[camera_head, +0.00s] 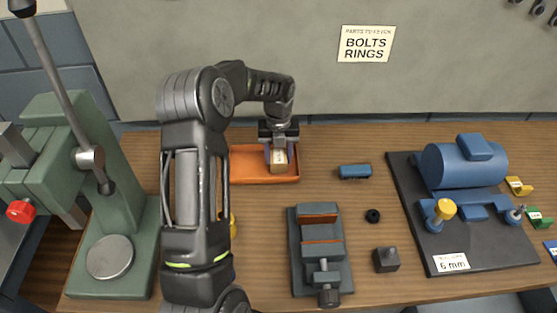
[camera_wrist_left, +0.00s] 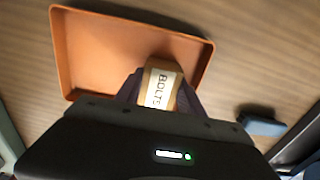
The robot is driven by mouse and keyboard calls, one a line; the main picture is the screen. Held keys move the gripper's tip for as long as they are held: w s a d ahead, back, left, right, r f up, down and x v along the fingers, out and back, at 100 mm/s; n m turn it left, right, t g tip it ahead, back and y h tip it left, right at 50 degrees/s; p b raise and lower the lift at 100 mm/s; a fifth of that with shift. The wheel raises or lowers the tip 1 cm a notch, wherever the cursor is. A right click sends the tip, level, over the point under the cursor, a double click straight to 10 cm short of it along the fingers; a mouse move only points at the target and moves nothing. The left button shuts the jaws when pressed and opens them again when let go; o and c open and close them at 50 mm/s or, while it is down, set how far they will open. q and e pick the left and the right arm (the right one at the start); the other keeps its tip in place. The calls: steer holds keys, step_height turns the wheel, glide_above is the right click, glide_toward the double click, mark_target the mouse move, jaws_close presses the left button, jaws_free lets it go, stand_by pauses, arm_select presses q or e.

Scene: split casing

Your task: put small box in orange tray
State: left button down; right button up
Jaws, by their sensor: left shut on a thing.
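The small box (camera_head: 279,165) is tan cardboard with a pale label. In the left wrist view the box (camera_wrist_left: 160,88) shows the word "BOLTS". My left gripper (camera_head: 278,158) is shut on it, one finger at each side, and points down over the orange tray. The orange tray (camera_head: 243,168) is shallow and lies at the back of the bench. In the left wrist view the tray (camera_wrist_left: 105,50) shows empty apart from the box at its near right part. I cannot tell whether the box touches the tray floor. My right gripper is not in view.
A blue block (camera_head: 355,171) lies right of the tray. A grey vise (camera_head: 320,250) stands in front. A black ring (camera_head: 373,216) and a dark block (camera_head: 386,260) lie beside it. A blue machine (camera_head: 465,165) is at right, a green press (camera_head: 105,200) at left.

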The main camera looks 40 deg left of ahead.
mark_target(278, 155)
arm_select(q)
steer(key=shift+r, duration=0.1)
steer(key=c, duration=0.7)
jaws_free()
steer(key=shift+f, duration=0.2)
step_height(278, 155, up, 4)
steer(key=p, duration=0.3)
steer(key=shift+r, duration=0.2)
step_height(278, 155, up, 8)
